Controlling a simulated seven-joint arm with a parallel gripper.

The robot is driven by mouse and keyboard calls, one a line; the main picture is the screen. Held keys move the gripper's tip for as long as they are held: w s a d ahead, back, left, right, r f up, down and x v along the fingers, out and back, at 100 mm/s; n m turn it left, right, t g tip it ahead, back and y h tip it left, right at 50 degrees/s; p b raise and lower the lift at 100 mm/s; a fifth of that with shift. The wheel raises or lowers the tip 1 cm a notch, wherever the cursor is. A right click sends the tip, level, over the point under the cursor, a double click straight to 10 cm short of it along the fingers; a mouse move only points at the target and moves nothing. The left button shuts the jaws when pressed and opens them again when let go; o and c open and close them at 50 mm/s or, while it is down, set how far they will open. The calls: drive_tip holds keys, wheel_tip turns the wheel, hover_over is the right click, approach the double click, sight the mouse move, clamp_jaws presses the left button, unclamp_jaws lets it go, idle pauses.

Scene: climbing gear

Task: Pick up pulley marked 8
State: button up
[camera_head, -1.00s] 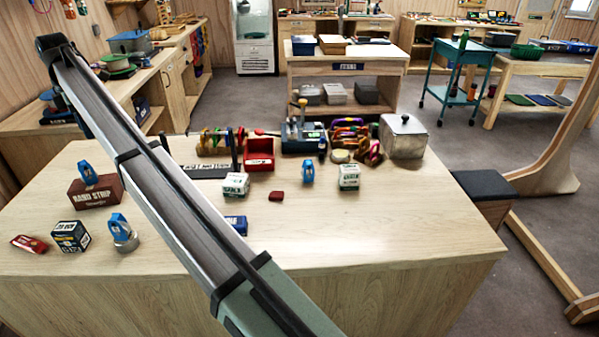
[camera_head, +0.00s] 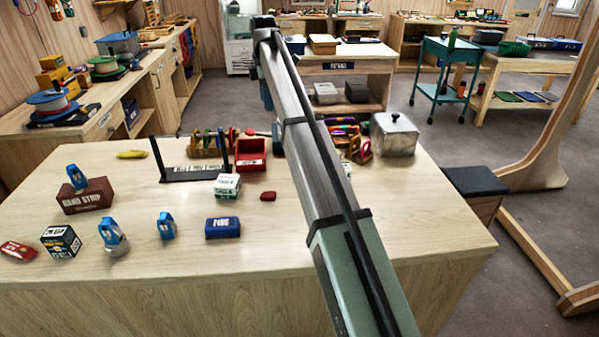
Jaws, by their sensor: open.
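Several small blue pulleys stand on the wooden workbench (camera_head: 270,258). One blue pulley (camera_head: 77,177) is on top of a brown box labelled as a strip. A second blue pulley (camera_head: 111,232) is on or against a round silver piece. A third blue pulley (camera_head: 166,225) stands alone on the bench top. No number can be read on any of them. My arm crosses the picture from the lower right to the top middle and covers part of the bench.
Near the pulleys are the brown box (camera_head: 85,198), a dark printed box (camera_head: 61,241), a red item (camera_head: 17,250) and a blue block (camera_head: 222,228). Behind are a black stand (camera_head: 195,173), a red bin (camera_head: 250,154) and a grey metal box (camera_head: 394,134). The front right bench top is clear.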

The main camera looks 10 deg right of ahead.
drive_tip(key=s+d+f, duration=0.4)
drive_tip(key=s+d, duration=0.5)
drive_tip(key=s, duration=0.3)
drive_tip(key=shift+m, duration=0.3)
wheel_tip(320, 180, down, 14)
drive_tip(key=shift+s+r, duration=0.1)
drive_tip(key=shift+s, duration=0.05)
drive_tip(key=shift+c, duration=0.4)
drive_tip(key=c, duration=1)
drive_tip(key=shift+r, duration=0.1)
